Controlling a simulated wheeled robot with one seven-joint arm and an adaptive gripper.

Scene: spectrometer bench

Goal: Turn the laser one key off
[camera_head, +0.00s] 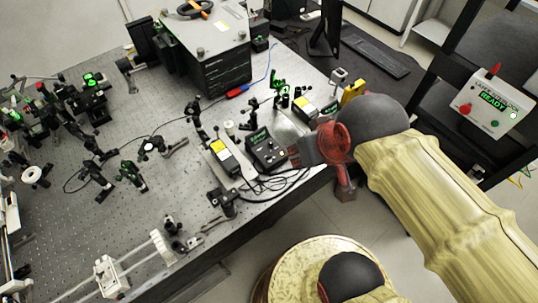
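A small dark control box (266,149) with a green-lit display and several knobs lies near the right edge of the optical table. It may be the laser controller, but no key or label can be made out at this size. My gripper (296,152), at the end of my tan arm with a red wrist part, reaches in from the right. Its tip is right beside the control box's right side. Whether it touches the box, and whether its fingers are open or shut, cannot be told.
Yellow-labelled laser modules (222,154) flank the control box, with loose black cables (277,182) in front. Optics mounts crowd the perforated table (190,95). A white interlock box (490,104) reading READY hangs on a dark frame at right. A keyboard (375,57) lies behind.

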